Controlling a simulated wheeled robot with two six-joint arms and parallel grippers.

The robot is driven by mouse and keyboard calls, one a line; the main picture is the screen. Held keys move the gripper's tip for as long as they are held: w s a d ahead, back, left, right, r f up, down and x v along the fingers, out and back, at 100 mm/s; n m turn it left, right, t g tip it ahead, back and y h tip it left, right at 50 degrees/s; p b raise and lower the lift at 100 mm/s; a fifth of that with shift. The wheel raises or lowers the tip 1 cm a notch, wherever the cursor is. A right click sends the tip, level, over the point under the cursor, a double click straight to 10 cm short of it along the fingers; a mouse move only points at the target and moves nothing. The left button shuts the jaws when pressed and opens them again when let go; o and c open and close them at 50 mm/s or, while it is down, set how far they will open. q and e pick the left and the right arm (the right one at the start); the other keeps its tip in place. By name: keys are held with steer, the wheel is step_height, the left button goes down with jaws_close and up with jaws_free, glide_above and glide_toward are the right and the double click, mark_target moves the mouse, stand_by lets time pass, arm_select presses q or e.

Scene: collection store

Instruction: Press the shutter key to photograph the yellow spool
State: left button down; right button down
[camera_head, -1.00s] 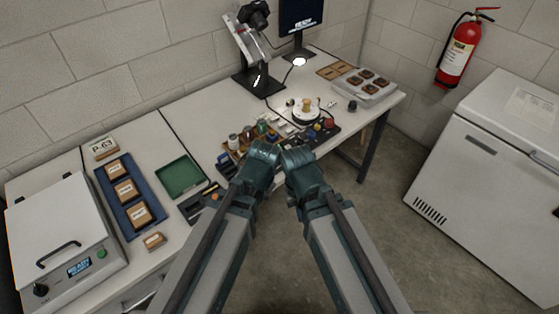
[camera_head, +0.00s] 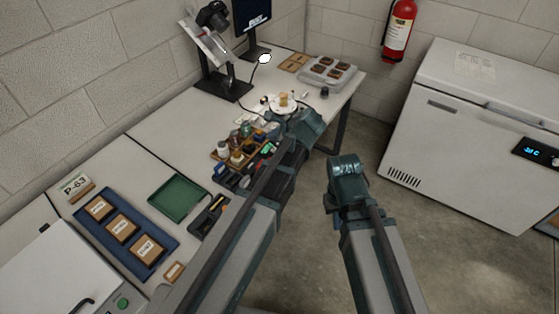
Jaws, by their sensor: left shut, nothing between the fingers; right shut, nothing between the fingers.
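The yellow spool (camera_head: 284,99) stands upright on a round white turntable (camera_head: 284,108) near the table's front right. My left gripper (camera_head: 308,124) is shut and empty, in front of the turntable at the table's front edge. It covers the place of the dark key panel, so the shutter key is hidden and I cannot tell whether the gripper touches it. My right gripper (camera_head: 346,166) is shut and empty, off the table's front edge above the floor. The camera (camera_head: 213,15) sits on its stand at the back, with a monitor (camera_head: 252,14) beside it.
A wooden rack of small bottles (camera_head: 236,150) stands left of my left gripper. A grey tray of brown pieces (camera_head: 332,72) lies at the table's far right. A green tray (camera_head: 180,199) and a blue tray (camera_head: 85,219) lie left. Floor between table and white freezer (camera_head: 450,120) is free.

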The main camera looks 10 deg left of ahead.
arm_select(q)
steer(key=shift+w, duration=0.1)
steer(key=shift+f, duration=0.1)
stand_by(0.3)
step_height(320, 180, down, 8)
steer(key=b, duration=0.9)
steer(key=shift+f, duration=0.25)
steer(key=shift+f, duration=0.1)
stand_by(1.3)
steer(key=shift+f+b, duration=0.3)
steer(key=shift+b, duration=0.05)
steer(key=shift+f+b, duration=0.45)
stand_by(0.6)
stand_by(0.3)
steer(key=shift+r+p, duration=0.9)
